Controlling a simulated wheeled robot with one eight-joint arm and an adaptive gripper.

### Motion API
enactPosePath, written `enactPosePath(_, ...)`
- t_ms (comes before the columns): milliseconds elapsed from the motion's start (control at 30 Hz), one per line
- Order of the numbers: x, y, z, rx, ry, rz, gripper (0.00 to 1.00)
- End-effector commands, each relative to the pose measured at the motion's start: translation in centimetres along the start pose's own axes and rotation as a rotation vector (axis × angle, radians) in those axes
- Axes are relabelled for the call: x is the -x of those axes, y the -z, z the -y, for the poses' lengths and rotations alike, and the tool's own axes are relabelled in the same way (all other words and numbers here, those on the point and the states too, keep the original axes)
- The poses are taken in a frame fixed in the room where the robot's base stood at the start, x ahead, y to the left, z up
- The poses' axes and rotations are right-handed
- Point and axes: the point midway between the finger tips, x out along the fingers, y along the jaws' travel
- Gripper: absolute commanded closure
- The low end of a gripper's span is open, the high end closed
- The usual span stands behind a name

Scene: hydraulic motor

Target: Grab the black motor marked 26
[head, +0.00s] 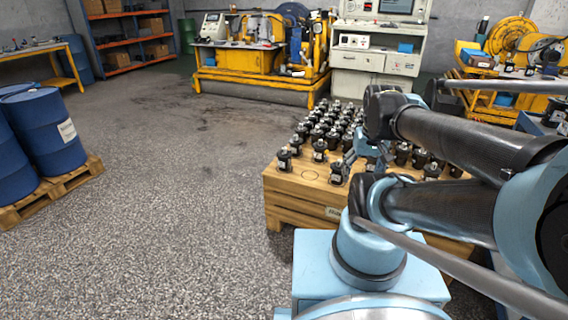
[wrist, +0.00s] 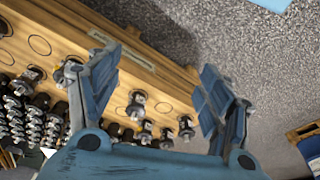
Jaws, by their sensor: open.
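Several black motors with silvery tops stand in rows on a wooden crate (head: 290,186) in the head view. Front-row motors include one at the left corner (head: 284,160) and one beside it (head: 319,151). No marking 26 is readable, so I cannot tell which motor carries it. My gripper (head: 350,160) is over the crate among the motors, partly hidden by my arm. In the wrist view my gripper (wrist: 158,80) is open and empty, its two blue fingers wide apart. One motor (wrist: 136,105) shows between the fingers, apart from both. Other motors are partly hidden by the gripper.
Empty drawn circles mark bare spots on the crate top. Blue barrels (head: 45,130) stand on a pallet (head: 75,177) at the left. A yellow machine (head: 250,60) and a grey console (head: 375,60) stand at the back. The floor left of the crate is clear.

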Motion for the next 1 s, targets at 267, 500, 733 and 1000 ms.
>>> enactPosePath(267, 1.8, 6.3, 1.1, 0.096, 0.032, -0.017, 0.25)
enactPosePath(500, 2.2, 12.4, 2.6, 0.191, 0.063, -0.033, 0.25)
enactPosePath(733, 1.6, 18.5, 4.5, 0.282, 0.092, -0.052, 0.25)
enactPosePath(1000, -0.7, 25.4, 7.1, 0.389, 0.125, -0.074, 0.25)
